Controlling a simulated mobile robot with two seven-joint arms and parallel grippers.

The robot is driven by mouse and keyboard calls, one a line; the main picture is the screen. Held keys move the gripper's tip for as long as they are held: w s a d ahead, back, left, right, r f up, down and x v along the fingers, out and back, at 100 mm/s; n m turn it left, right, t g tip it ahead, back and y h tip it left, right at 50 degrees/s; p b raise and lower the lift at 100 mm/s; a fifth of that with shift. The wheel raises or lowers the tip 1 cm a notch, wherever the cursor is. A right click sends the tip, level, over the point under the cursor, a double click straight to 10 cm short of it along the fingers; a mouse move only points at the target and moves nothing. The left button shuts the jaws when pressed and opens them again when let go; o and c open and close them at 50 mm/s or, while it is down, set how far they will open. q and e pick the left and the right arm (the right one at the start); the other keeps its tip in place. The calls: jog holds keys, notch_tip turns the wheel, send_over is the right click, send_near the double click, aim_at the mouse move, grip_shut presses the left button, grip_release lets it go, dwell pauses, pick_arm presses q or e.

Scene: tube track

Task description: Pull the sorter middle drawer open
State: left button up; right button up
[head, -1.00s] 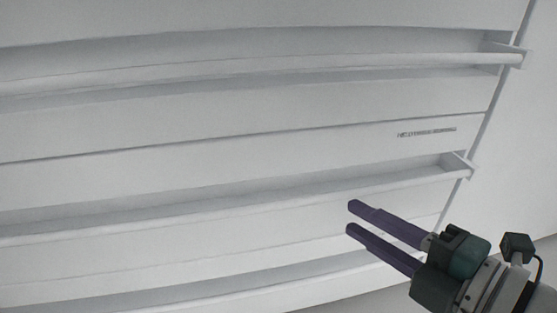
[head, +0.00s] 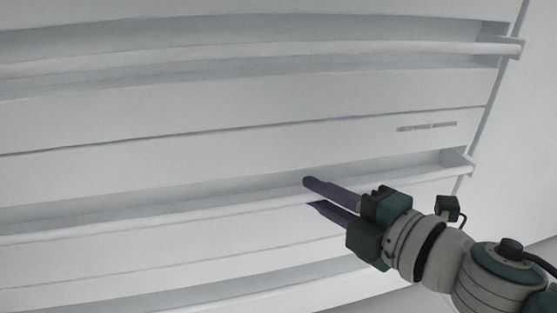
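The white sorter fills the head view with several wide drawer fronts, each with a long ledge-like handle. The middle drawer (head: 240,150) has a small label strip at its right, and its handle (head: 130,222) runs across below the front. The drawer looks closed. My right gripper (head: 309,193) is at this handle, right of the picture's middle. Its two purple fingers are apart, one at the upper edge of the handle and one at its lower side. Whether they touch it I cannot tell. My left gripper is not in view.
The sorter's right edge is near the right side of the picture. Plain pale wall or floor lies beyond it.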

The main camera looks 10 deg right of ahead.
grip_shut()
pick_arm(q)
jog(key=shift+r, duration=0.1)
pick_arm(e)
jog(key=shift+r, duration=0.1)
dwell(1.1)
